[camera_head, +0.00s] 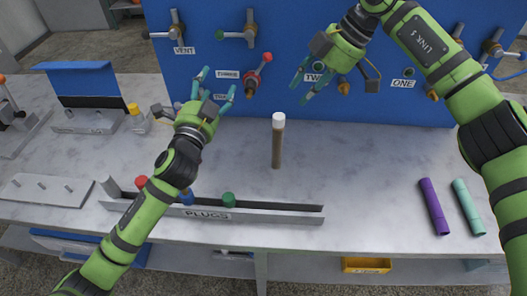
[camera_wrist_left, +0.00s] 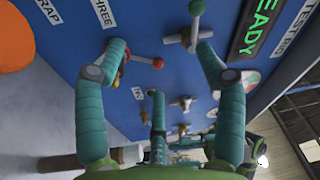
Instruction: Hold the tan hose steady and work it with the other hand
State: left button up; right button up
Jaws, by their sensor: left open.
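The tan hose (camera_head: 277,150) is a short brown tube with a white end, upright in front of the blue panel; I cannot tell whether its lower end touches the bench. It also shows at the lower left of the left wrist view (camera_wrist_left: 72,162). My left gripper (camera_head: 218,82) is open and empty, to the left of the hose and near the panel's red-knobbed valve (camera_head: 254,80).
The blue panel (camera_head: 290,108) carries several valves and labelled ports. A metal tray marked PLUGS (camera_head: 270,217) lies along the front of the bench. A purple tube (camera_head: 434,206) and a teal tube (camera_head: 468,207) lie at right. The bench around the tan hose is clear.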

pick_arm(q)
notch_tip(320, 180, down, 6)
jog(key=s+f+n+g+h, duration=0.1)
jog(key=s+n+g+h, duration=0.15)
jog(key=n, duration=0.35)
jog(key=n+g+h, duration=0.2)
jog(key=g+h, duration=0.1)
jog(key=g, duration=0.3)
send_near(277, 147)
jog(key=shift+t, duration=0.25)
jog(key=x, duration=0.4)
jog(key=shift+w+a, duration=0.15)
jog(key=shift+w, duration=0.3)
jog(key=shift+s+d+f, duration=0.15)
jog(key=shift+d+f, duration=0.05)
jog(key=shift+d, duration=0.05)
jog(key=shift+d+f, duration=0.15)
jog(key=shift+d, duration=0.05)
jog(key=x, duration=0.6)
jog(key=shift+d+f, duration=0.15)
